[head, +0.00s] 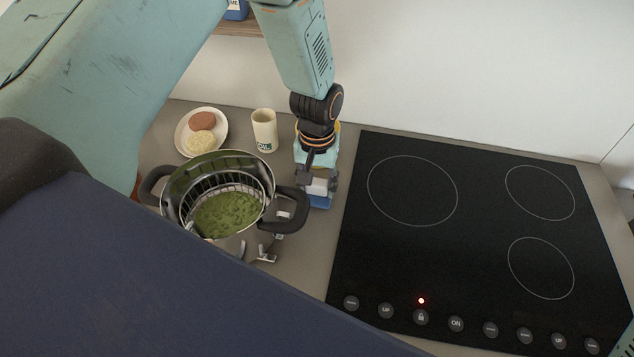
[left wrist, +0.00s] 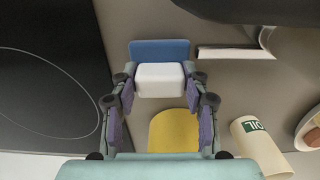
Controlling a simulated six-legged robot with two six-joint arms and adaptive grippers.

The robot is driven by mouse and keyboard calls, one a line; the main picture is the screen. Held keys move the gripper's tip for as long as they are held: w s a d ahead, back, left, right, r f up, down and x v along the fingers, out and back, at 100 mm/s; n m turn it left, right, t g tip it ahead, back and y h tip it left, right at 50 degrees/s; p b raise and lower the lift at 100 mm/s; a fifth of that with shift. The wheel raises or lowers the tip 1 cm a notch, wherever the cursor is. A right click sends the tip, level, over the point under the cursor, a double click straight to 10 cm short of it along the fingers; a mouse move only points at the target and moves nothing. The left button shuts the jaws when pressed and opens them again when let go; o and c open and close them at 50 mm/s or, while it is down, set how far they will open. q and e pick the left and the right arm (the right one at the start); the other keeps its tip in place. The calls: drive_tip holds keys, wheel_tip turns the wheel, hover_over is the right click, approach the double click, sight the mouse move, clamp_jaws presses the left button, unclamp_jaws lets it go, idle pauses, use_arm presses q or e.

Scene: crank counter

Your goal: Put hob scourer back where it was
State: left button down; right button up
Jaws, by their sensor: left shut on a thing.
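My left gripper (head: 318,178) points down at the counter between the pot and the hob. In the left wrist view the left gripper (left wrist: 160,95) is shut on a white block (left wrist: 160,79), which I take to be the hob scourer. The block also shows in the head view (head: 319,187), partly hidden by the fingers. A flat blue piece (left wrist: 160,52) shows right beside the block; I cannot tell whether it is part of the scourer or a separate pad under it. Whether the block touches the counter is unclear.
A black hob (head: 470,230) lies to the right. A dark-handled pot (head: 215,165) with green contents stands close on the left. Behind are an oil cup (head: 264,130) and a plate (head: 183,143) with round patties. A yellow thing (left wrist: 174,131) is near the gripper.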

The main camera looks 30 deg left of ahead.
sight(318, 183)
use_arm(q)
drive_tip(key=shift+d, duration=0.25)
drive_tip(key=shift+a+f, duration=0.1)
drive_tip(key=shift+f, duration=0.05)
drive_tip(key=c, duration=0.9)
unclamp_jaws()
drive_tip(key=shift+a, duration=0.2)
drive_tip(key=shift+c, duration=0.2)
drive_tip(key=shift+o, duration=1.4)
drive_tip(key=shift+d, duration=0.25)
drive_tip(key=shift+a+r, duration=0.2)
drive_tip(key=shift+r, duration=0.3)
wheel_tip(318, 183, up, 11)
drive_tip(key=shift+d+r, duration=0.15)
